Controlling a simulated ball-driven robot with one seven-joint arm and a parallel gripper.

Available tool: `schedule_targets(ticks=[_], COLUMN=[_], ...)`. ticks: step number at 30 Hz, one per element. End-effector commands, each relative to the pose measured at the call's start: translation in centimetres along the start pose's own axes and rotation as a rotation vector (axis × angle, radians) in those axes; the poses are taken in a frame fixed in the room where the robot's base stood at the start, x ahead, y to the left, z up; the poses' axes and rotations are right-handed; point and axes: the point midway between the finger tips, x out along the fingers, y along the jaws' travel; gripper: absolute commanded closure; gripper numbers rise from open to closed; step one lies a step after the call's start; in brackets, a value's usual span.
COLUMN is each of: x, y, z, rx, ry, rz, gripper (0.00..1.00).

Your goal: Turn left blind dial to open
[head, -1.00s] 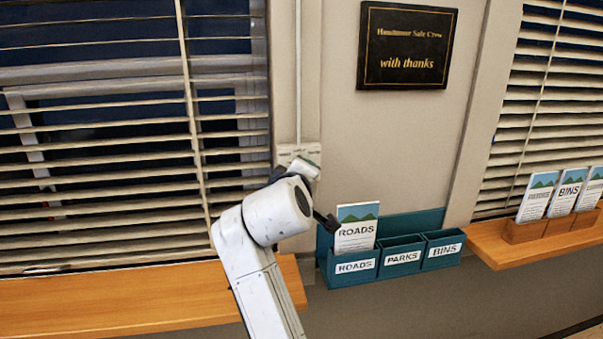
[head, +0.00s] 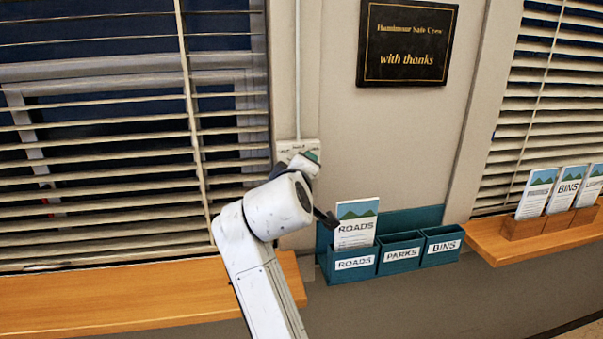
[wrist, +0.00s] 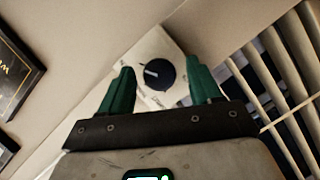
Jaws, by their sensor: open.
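The left blind dial (wrist: 159,74) is a round black knob with a white pointer mark on a pale wall plate. In the wrist view the mark points to the left and slightly up. The plate's top edge (head: 287,148) shows in the head view beside the left blind (head: 110,150); my arm hides the dial there. My gripper (wrist: 160,65) is open, with a green finger on either side of the dial in the picture. Neither finger visibly touches it, and the depth between them is unclear. The left blind's slats are tilted with dark gaps between them.
Right of my arm, a teal leaflet rack (head: 400,255) with a ROADS leaflet (head: 356,225) hangs close by on the wall. A black plaque (head: 407,45) is above it. Wooden sills (head: 100,295) run below both blinds. Bare wall lies between plaque and rack.

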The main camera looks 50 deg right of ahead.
Motion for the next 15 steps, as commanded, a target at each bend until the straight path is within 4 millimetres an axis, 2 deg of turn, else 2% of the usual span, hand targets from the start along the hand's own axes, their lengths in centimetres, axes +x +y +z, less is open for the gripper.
schedule_targets(ticks=[4,7,15], x=[-0.4,-1.5,-6.6], y=[0.0,-0.1,-0.2], z=[-0.1,-0.1,0.0], rx=[0.001,0.001,0.002], ry=[0.002,0.004,0.004], rz=[0.001,0.002,0.0], gripper=[0.37,0.37,0.37])
